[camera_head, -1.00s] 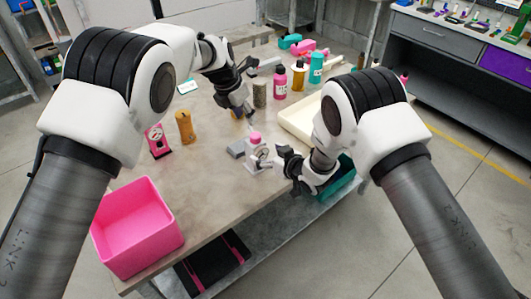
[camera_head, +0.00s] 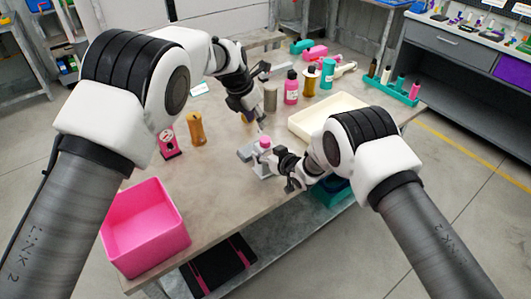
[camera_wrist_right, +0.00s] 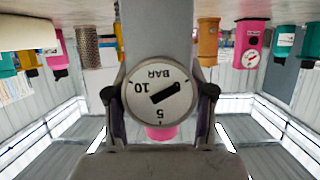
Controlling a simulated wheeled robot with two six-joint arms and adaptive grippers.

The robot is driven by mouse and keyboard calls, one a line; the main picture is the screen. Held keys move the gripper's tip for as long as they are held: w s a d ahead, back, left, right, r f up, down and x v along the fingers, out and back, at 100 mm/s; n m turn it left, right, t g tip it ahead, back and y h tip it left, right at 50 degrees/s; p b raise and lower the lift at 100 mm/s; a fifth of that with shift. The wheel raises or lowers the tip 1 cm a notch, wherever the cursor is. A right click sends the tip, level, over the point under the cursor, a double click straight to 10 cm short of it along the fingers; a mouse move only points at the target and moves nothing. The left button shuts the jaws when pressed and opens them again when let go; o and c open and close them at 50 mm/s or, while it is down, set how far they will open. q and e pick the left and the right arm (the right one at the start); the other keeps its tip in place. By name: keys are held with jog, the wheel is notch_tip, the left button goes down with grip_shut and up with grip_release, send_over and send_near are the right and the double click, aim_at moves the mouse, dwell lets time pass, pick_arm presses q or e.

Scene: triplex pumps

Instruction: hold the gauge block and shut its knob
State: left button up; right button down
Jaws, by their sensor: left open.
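The gauge block (camera_head: 263,167) stands on the table near its front edge, light grey with a pink knob (camera_head: 265,142) on top. In the right wrist view, which is upside down, its round white dial (camera_wrist_right: 160,97) reads BAR, and the pink knob (camera_wrist_right: 161,133) shows below it. My right gripper (camera_wrist_right: 160,100) has a finger close against each side of the block and appears shut on it. In the head view my right gripper (camera_head: 282,166) meets the block from the right. My left gripper (camera_head: 252,116) is open, above and behind the knob, apart from it.
An orange cylinder (camera_head: 196,130) and a pink gauge stand (camera_head: 169,143) are farther left. Bottles (camera_head: 291,88) and a cream tray (camera_head: 304,124) are behind. A pink bin (camera_head: 146,240) is at front left.

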pick_arm(q)
jog(key=o, duration=0.4)
jog(key=s+d+r+m+g+h, duration=0.2)
jog(key=s+d+m+h, duration=0.25)
jog(key=m, duration=0.35)
jog(key=n+t+h, duration=0.3)
jog(key=t+h, duration=0.4)
jog(key=h, duration=0.2)
send_near(265, 139)
jog(key=w+d, duration=0.2)
jog(key=shift+n, duration=0.3)
jog(key=x, duration=0.6)
jog(key=shift+s+d+f, duration=0.2)
jog(key=shift+s+d, duration=0.05)
jog(key=shift+d, duration=0.25)
jog(key=shift+w+d, duration=0.15)
jog(key=shift+d, duration=0.1)
jog(key=c, duration=1.2)
